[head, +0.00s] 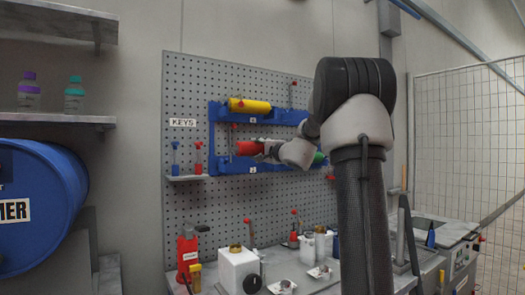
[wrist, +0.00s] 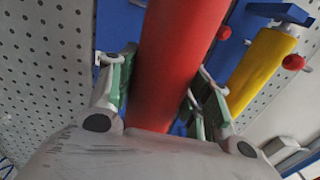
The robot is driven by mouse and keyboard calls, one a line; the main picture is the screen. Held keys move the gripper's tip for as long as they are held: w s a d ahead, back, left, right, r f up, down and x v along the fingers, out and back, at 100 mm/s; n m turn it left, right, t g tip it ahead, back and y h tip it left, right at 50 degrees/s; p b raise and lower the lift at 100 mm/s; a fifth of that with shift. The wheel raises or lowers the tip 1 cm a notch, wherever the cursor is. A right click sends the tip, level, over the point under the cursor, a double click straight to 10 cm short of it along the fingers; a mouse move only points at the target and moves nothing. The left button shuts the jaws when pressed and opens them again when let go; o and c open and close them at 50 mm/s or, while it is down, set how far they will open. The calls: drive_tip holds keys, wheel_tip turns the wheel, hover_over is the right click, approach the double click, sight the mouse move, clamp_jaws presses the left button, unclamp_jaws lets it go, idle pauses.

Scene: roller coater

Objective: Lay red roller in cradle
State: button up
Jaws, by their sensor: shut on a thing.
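The red roller (head: 248,148) is in my gripper (head: 270,152), in front of the lower blue cradle (head: 228,166) on the pegboard. Its left end shows; my gripper and arm hide the rest. In the wrist view the red roller (wrist: 178,55) runs between the two fingers of my gripper (wrist: 163,85), which are shut on it. Blue cradle parts (wrist: 108,80) show behind it. I cannot tell whether the roller touches the cradle. A yellow roller (head: 250,106) lies in the upper blue cradle (head: 285,116).
A green piece (head: 319,158) shows behind my arm. Small blue and red levers (head: 198,158) stand on a shelf left of the cradle. The bench below holds a red device (head: 187,250) and a white container (head: 238,268). A blue drum (head: 40,205) is at far left.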

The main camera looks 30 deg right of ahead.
drive_tip(key=w+f, duration=0.3)
drive_tip(key=w, duration=0.4)
drive_tip(key=shift+w+a+f, duration=0.15)
drive_tip(key=shift+w+f, duration=0.15)
drive_tip(key=shift+w, duration=0.1)
drive_tip(key=shift+f, duration=0.5)
idle(1.1)
drive_tip(key=o, duration=1)
drive_tip(key=shift+o, duration=0.2)
drive_tip(key=shift+f, duration=0.1)
drive_tip(key=s, duration=1.2)
drive_tip(key=shift+d+f, duration=0.2)
drive_tip(key=shift+f, duration=0.15)
